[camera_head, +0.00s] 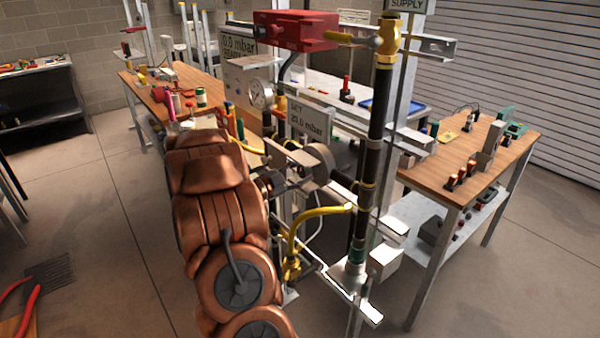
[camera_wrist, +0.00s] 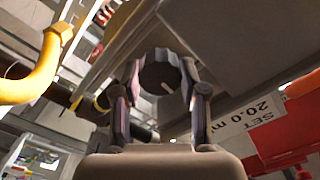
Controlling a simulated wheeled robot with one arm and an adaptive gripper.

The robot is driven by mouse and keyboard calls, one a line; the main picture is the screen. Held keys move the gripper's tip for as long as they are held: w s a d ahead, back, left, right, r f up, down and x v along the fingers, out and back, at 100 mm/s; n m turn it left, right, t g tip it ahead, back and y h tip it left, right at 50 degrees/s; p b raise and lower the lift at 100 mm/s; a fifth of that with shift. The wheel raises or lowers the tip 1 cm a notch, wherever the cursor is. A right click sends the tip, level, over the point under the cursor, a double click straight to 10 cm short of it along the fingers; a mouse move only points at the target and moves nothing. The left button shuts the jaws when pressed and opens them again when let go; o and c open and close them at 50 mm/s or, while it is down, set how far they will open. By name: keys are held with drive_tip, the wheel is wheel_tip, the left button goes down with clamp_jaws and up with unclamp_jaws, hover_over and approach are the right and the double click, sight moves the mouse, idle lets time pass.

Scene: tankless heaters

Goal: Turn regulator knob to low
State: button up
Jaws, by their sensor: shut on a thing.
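The dark round regulator knob (camera_wrist: 161,78) sits between the two fingers of my gripper (camera_wrist: 160,70) in the wrist view. The fingers are shut on its sides, and a small pale mark shows on its face. In the head view, my gripper (camera_head: 284,182) reaches the left side of the grey regulator body (camera_head: 318,166). My copper-coloured arm and the gripper hide the knob there. A SET plate (camera_head: 311,121) stands just above the regulator; in the wrist view the SET plate (camera_wrist: 254,115) appears upside down and reads about 20.0 mbar.
A black vertical pipe (camera_head: 372,150) stands right of the regulator, with a yellow hose (camera_head: 320,211) below. A red box (camera_head: 296,31) and a pressure gauge (camera_head: 261,94) are above. Wooden benches (camera_head: 420,178) with tools stand behind. Open floor (camera_head: 110,220) lies left.

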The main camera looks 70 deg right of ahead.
drive_tip(key=o, duration=0.9)
drive_tip(key=shift+c, duration=0.2)
drive_tip(key=v, duration=1.2)
